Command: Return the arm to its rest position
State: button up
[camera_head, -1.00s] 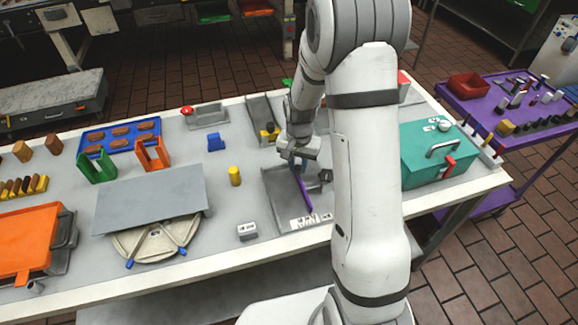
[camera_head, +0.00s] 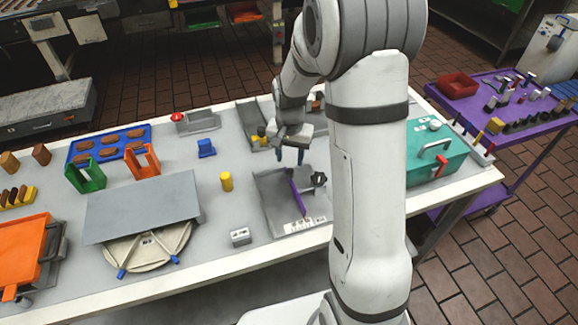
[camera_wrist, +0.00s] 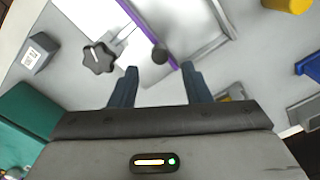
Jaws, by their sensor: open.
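My gripper (camera_head: 290,156) is above the grey metal tray (camera_head: 266,205) on the table, pointing down. Its two dark blue fingers are apart with nothing between them; they also show in the wrist view (camera_wrist: 157,88). A purple strip (camera_head: 295,190) lies across the tray, below the fingers, and appears beyond the fingertips in the wrist view (camera_wrist: 150,28). A dark knob (camera_head: 319,179) is at the tray's right side. My upper arm hides part of the table to the right of the tray.
A teal box (camera_head: 430,160) with a handle stands right of my arm. A yellow cylinder (camera_head: 226,181) and a grey block (camera_head: 241,237) stand left of the tray. A grey plate (camera_head: 145,207) covers part of a round disc. A purple cart (camera_head: 500,95) is at the right.

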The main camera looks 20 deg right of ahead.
jog(key=shift+r, duration=1.25)
jog(key=shift+s+r, duration=0.2)
jog(key=shift+r, duration=0.2)
jog(key=s+r+n+t, duration=0.1)
jog(key=s+r+n, duration=0.2)
jog(key=s+r, duration=0.3)
jog(key=s+r+n+t, duration=0.2)
jog(key=s+r, duration=0.4)
jog(key=s, duration=0.9)
jog(key=shift+s+a+r+n, duration=0.2)
jog(key=shift+a+r+n, duration=0.2)
jog(key=shift+a+n, duration=0.1)
